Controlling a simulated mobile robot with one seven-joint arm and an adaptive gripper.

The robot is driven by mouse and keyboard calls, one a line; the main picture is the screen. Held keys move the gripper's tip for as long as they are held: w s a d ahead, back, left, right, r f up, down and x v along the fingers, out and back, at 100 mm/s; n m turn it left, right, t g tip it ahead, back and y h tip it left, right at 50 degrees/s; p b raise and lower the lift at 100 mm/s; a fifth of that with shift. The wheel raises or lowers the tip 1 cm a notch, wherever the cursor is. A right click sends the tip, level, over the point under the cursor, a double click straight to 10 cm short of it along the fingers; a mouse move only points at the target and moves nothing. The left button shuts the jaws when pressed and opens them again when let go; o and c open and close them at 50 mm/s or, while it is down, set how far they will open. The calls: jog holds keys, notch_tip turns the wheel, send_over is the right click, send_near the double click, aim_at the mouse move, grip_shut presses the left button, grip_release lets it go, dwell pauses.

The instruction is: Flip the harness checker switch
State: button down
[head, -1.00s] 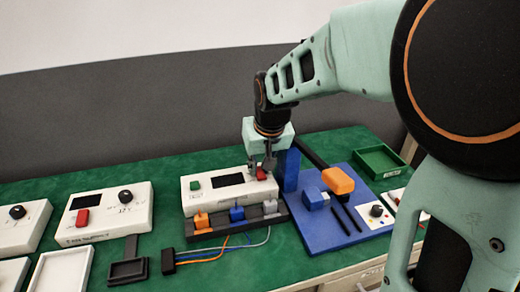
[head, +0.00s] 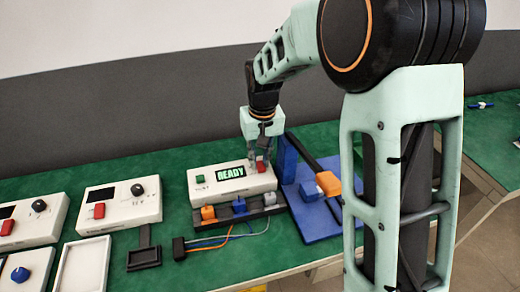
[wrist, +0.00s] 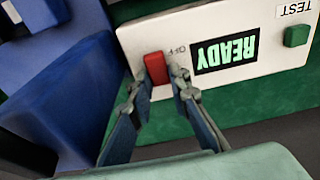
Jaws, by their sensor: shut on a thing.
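The harness checker (head: 240,189) is a white box with a green TEST button (head: 199,178), a display lit with green READY (head: 231,173) and a red switch (head: 262,167) at its right end. In the wrist view the switch (wrist: 156,67) stands beside the OFF label and the READY display (wrist: 226,51). My gripper (wrist: 161,80) is shut on the red switch, one finger on each side of it. The lower part of the switch is partly hidden by the fingers.
A black strip with an orange, a blue and a grey plug (head: 239,206) lies in front of the checker. A blue fixture (head: 311,228) with an upright block stands close on the right. Other white boxes (head: 118,208) stand to the left on the green table.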

aim_at(261, 166)
dwell(0.3)
jog(key=c, duration=2.1)
grip_release()
jog(key=r, duration=0.8)
jog(key=s+r, duration=0.1)
jog(key=r, duration=0.3)
jog(key=shift+d, duration=0.15)
